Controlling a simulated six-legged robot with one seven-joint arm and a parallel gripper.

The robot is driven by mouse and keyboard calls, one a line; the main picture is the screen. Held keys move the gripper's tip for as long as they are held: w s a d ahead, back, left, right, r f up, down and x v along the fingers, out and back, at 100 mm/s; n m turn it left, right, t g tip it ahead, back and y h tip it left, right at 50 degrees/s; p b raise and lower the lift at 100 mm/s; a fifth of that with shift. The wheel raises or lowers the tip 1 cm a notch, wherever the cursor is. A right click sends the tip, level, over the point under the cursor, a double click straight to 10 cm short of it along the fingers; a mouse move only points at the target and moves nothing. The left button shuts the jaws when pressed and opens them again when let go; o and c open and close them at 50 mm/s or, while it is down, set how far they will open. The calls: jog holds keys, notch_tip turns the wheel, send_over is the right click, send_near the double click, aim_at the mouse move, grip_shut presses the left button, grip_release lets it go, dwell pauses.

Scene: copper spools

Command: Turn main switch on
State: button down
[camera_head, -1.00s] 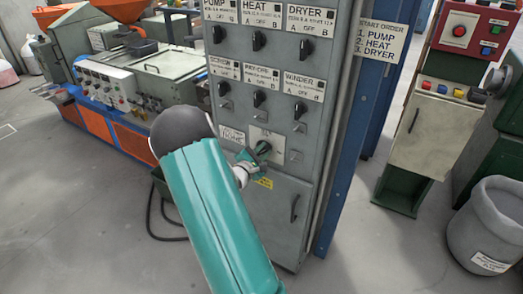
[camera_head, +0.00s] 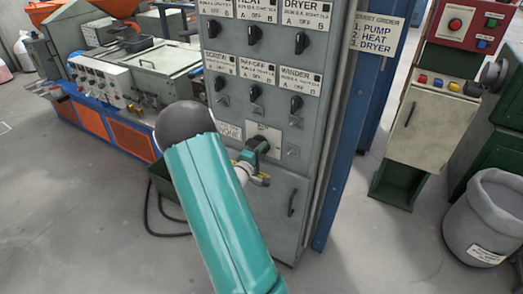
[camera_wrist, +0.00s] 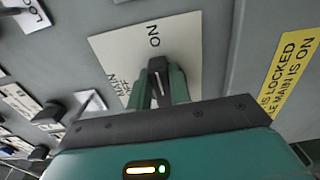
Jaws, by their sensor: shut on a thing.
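The main switch is a dark knob (camera_wrist: 157,66) on a pale plate (camera_wrist: 110,45) on the grey control cabinet. In the wrist view, my gripper (camera_wrist: 162,84) is shut on the knob, with one green finger on each side. The knob's tip lies just below the word ON and points roughly toward it. In the head view, my gripper (camera_head: 258,148) is at the plate, below the rows of switches, and covers most of the knob.
Several black rotary switches (camera_head: 254,35) sit above on the cabinet (camera_head: 275,190). A yellow label (camera_wrist: 290,75) about a lock is beside the plate. A cabinet door handle (camera_head: 292,203) is below right. A grey bin (camera_head: 485,220) stands at right; floor at left is open.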

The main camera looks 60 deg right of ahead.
jog(key=shift+f+m, duration=0.1)
jog(key=shift+m, duration=0.2)
jog(key=c, duration=1.3)
grip_release()
jog(key=shift+a, duration=0.1)
jog(key=a, duration=0.4)
jog(key=s+a, duration=0.1)
jog(key=a, duration=0.8)
jog(key=shift+s+a, duration=0.15)
jog(key=shift+a, duration=0.2)
